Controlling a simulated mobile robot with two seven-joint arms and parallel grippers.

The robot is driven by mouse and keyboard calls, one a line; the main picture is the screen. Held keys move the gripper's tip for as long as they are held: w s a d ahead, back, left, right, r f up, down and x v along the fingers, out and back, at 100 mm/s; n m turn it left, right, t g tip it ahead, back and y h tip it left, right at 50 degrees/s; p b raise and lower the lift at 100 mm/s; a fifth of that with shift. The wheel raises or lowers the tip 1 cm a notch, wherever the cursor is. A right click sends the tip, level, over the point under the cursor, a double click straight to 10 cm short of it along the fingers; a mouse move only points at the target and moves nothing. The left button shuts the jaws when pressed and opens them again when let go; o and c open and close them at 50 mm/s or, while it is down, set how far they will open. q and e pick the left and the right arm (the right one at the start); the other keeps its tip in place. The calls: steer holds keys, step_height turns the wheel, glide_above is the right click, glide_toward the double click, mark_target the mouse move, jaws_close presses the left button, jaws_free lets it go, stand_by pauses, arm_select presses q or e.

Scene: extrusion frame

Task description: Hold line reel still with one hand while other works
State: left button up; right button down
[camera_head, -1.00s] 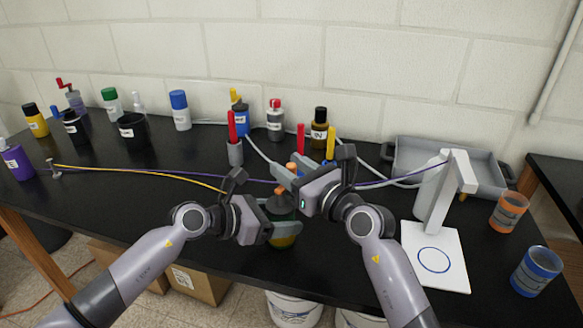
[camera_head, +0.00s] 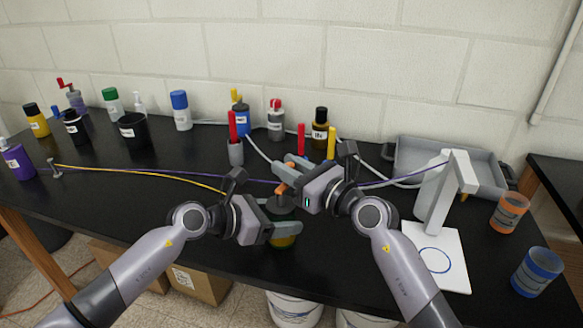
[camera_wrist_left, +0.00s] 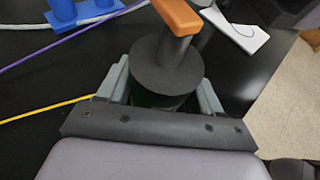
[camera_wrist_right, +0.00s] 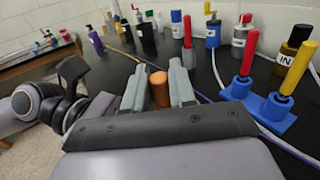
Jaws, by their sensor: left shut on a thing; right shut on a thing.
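The line reel has a dark round top (camera_wrist_left: 165,68), a greenish body (camera_head: 283,241) and a crank with an orange handle (camera_wrist_left: 178,16). It stands upright near the front middle of the table. My left gripper (camera_head: 284,232) is shut around the reel's body, a finger on each side, as the left wrist view shows. My right gripper (camera_wrist_right: 158,88) is shut on the orange handle (camera_wrist_right: 159,92), above and behind the left one. The reel is partly hidden by both grippers in the head view.
Yellow line (camera_head: 150,173) and purple line (camera_head: 240,179) run left to a small peg (camera_head: 56,172). A white stand (camera_head: 440,195) and orange (camera_head: 508,213) and blue (camera_head: 536,272) cups stand right. Bottles and a grey tray (camera_head: 450,160) are behind. The table's front edge is close.

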steer(key=shift+w+a+f+n+g+y, duration=0.1)
steer(key=shift+a+n+g+y, duration=0.2)
steer(key=shift+n+g+y, duration=0.9)
steer(key=shift+w+a+f+n+g+y, duration=0.1)
steer(key=shift+a+n+g+y, duration=0.4)
steer(key=shift+g, duration=1.15)
steer(key=shift+w+a+n+g+y, duration=0.1)
steer(key=shift+n+g+y, duration=0.8)
steer(key=shift+n+g, duration=0.55)
steer(key=shift+g, duration=0.3)
steer(key=c, duration=1.1)
jaws_free()
steer(key=shift+r, duration=0.1)
steer(key=shift+r, duration=0.1)
step_height(320, 180, up, 10)
steer(key=shift+f, duration=0.1)
